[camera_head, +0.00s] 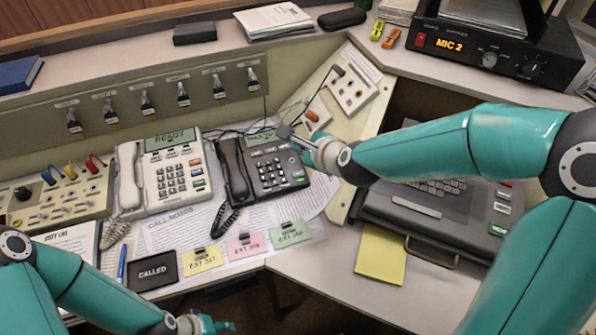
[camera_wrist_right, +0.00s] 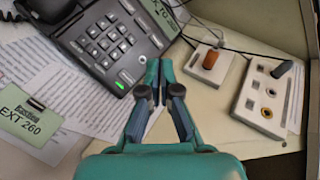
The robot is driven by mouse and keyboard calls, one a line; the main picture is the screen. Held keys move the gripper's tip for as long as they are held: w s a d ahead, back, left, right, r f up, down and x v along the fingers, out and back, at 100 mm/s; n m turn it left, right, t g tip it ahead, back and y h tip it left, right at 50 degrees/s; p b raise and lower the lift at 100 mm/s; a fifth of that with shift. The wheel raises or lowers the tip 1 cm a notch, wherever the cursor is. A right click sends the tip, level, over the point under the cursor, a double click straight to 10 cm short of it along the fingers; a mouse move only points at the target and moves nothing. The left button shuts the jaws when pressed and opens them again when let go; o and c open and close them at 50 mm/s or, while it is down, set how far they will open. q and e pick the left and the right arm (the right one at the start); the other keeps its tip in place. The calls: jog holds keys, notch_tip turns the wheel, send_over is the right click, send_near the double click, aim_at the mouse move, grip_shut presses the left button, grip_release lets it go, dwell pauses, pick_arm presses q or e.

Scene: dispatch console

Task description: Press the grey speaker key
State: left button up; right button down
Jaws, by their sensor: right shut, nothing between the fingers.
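The dark desk phone (camera_head: 262,168) stands left of my right gripper, with its handset on its left side and a lit screen. The right wrist view shows its keypad (camera_wrist_right: 105,42) and a small green-lit key (camera_wrist_right: 124,77) at its near right corner. I cannot tell for sure which key is the grey speaker key. My right gripper (camera_head: 288,134) is shut and empty, near the phone's far right edge; its fingertips (camera_wrist_right: 158,66) show just beside the phone. My left gripper (camera_head: 208,325) is low at the front edge; its fingers are too unclear to read.
A cream phone (camera_head: 165,172) stands left of the dark one. A jack panel (camera_head: 352,92) and a small plate with an orange knob (camera_wrist_right: 211,60) lie right of it. Paper tags (camera_head: 245,246) line the front edge. A dark keyboard machine (camera_head: 415,215) sits under my right arm.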

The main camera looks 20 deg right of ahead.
aim_at(298, 174)
jog(key=f+b, duration=0.4)
jog(key=f, duration=0.1)
jog(key=w+f+b, duration=0.1)
jog(key=f+b, duration=0.1)
jog(key=shift+f, duration=0.25)
jog(key=shift+w+f+b, duration=0.1)
jog(key=shift+f+b, duration=0.5)
jog(key=shift+b, duration=0.1)
dwell(0.6)
jog(key=shift+f, duration=0.1)
jog(key=shift+f+b, duration=0.25)
jog(key=shift+b, duration=0.3)
jog(key=shift+w+f+b, duration=0.1)
jog(key=shift+f+b, duration=0.2)
jog(key=shift+b, duration=0.15)
dwell(0.5)
jog(key=shift+r, duration=0.1)
jog(key=shift+r+p, duration=0.55)
jog(key=shift+r, duration=0.1)
